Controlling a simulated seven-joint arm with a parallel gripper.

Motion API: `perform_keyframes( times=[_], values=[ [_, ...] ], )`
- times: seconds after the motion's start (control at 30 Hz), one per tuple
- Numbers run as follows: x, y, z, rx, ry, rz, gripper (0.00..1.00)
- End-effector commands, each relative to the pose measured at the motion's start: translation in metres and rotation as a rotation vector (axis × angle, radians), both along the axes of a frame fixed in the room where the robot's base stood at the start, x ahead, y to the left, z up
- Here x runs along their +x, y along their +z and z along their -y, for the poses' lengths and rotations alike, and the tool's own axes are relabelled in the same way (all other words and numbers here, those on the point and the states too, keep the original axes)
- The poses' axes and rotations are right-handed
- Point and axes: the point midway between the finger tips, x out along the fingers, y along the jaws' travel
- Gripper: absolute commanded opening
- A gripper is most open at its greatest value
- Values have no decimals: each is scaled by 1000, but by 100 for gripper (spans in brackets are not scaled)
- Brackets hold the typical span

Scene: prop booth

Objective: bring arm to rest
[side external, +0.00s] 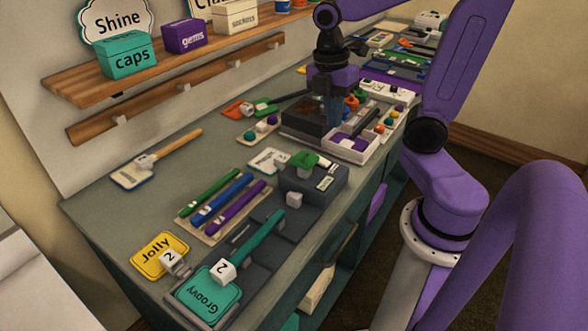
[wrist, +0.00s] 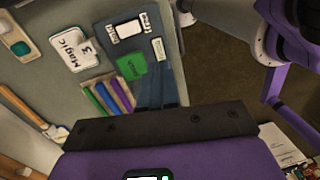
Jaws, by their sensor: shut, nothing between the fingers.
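My gripper (side external: 334,118) is at the back half of the workbench in the side view, pointing down above a dark tray area. Its fingers are together with nothing between them. In the wrist view the dark fingers (wrist: 160,92) show at centre, above my wide gripper body. The purple arm reaches in from the right of the side view. The fingertips overlap the tray area in the side view, so I cannot tell whether they touch anything.
The grey workbench (side external: 100,207) holds a yellow "Jolly" card (side external: 157,252), a teal "Groovy" card (side external: 203,297), green, blue and purple rods, and a brush (side external: 150,160). A white tray (side external: 350,152) lies near the gripper. A wooden shelf (side external: 85,88) carries labelled boxes.

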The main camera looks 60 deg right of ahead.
Motion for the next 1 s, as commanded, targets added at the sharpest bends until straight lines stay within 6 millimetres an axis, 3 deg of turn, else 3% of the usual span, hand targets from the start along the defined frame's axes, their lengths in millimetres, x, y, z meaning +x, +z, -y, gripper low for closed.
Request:
perform_keyframes(
  times=[0.2, 0.5, 0.8, 1.0],
  values=[
    [-23, -11, -38, -19, -93, 48, 0],
    [-67, -24, -80, -7, -241, 103, 0],
    [-109, -34, -101, 23, -361, 123, 0],
    [-117, -36, -103, 29, -387, 124, 0]
  ],
)
